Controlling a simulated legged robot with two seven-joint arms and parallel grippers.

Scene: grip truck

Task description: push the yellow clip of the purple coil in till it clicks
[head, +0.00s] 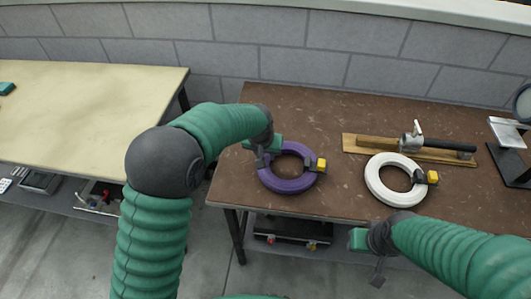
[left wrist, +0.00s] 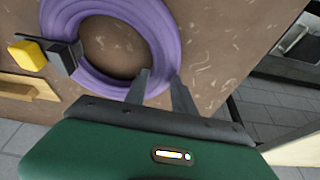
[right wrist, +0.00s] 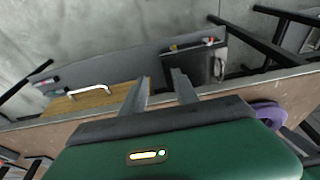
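The purple coil (head: 290,186) lies flat on the brown table, with its yellow clip (head: 321,165) sticking out of a dark block at its right side. In the left wrist view the coil (left wrist: 165,40) fills the top, and the yellow clip (left wrist: 27,54) shows at the far left, standing out from the block. My left gripper (head: 263,159) is at the coil's left edge. Its fingers (left wrist: 161,78) are apart, one on each side of the coil's band. My right gripper (head: 378,272) is open and empty, in front of the table's front edge, away from the coil.
A white coil (head: 374,182) with its own yellow clip lies right of the purple one. Behind it is a wooden board (head: 357,144) with a black-handled tool. A metal stand (head: 508,135) is at the far right. A pale table (head: 80,105) stands left across a gap.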

